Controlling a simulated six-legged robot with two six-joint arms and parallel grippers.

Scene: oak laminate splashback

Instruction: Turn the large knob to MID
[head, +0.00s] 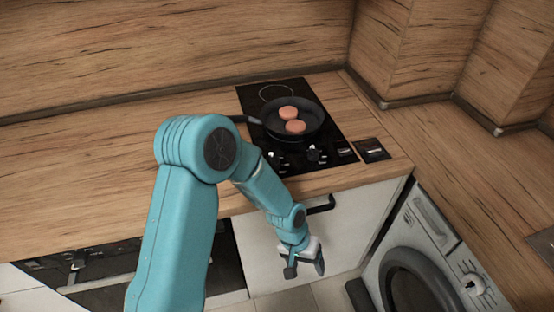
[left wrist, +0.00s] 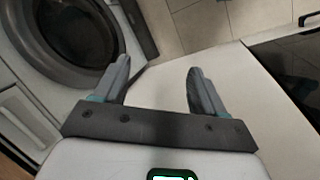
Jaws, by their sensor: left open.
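Small dark knobs with light markings (head: 313,153) sit along the front of the black hob (head: 334,128). A round dial (head: 472,284) shows on the washing machine's panel at the lower right. Which of these is the large knob, and where it points, is too small to tell. My left gripper (head: 304,267) hangs below the counter edge, in front of the white cabinet door and apart from the knobs. In the left wrist view its two fingers (left wrist: 158,80) are spread with nothing between them. My right gripper is not in view.
A dark pan (head: 316,119) with two round patties (head: 288,112) stands on the hob, its handle pointing left. A black cabinet handle (head: 322,206) sticks out under the counter edge. The washing machine (left wrist: 75,40) is close by. The counter left of the hob is clear.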

